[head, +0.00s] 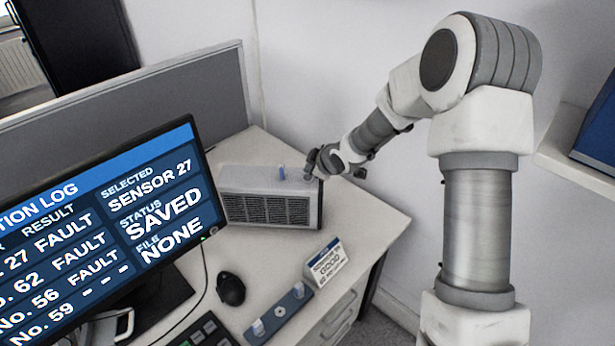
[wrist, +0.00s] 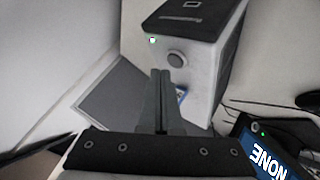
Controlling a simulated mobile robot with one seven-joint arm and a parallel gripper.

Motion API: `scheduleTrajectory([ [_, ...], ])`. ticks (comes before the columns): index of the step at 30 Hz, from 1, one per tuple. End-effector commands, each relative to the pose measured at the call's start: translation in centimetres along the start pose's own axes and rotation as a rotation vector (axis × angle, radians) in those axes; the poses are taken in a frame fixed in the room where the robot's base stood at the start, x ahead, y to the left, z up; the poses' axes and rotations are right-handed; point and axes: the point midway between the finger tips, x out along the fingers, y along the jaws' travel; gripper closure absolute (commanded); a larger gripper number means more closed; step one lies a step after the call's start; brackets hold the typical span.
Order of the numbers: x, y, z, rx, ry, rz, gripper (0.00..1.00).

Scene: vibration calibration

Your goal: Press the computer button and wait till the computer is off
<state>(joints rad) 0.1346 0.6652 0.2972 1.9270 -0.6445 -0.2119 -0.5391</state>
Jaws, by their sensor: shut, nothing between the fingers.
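The computer (head: 266,207) is a grey box with a dark grille, standing at the back of the desk. In the wrist view its pale face (wrist: 205,75) carries a round grey button (wrist: 177,60) and a small lit green light (wrist: 152,40). My gripper (head: 309,168) is at the box's upper right end in the head view. In the wrist view my gripper (wrist: 161,73) is shut and empty, its fingertips just below and left of the button. I cannot tell whether they touch the face. The button is not visible in the head view.
A monitor (head: 110,215) at left reads SENSOR 27, SAVED. A grey partition (head: 190,92) and wall stand behind. The desk's right corner (head: 375,222) is clear.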

Motion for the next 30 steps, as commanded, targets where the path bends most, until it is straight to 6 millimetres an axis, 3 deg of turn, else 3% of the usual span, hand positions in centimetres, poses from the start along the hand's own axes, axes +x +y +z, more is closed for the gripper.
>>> scheduleTrajectory([
  [30,0.59,-0.43,0.43,0.000,0.000,0.000,1.00],
])
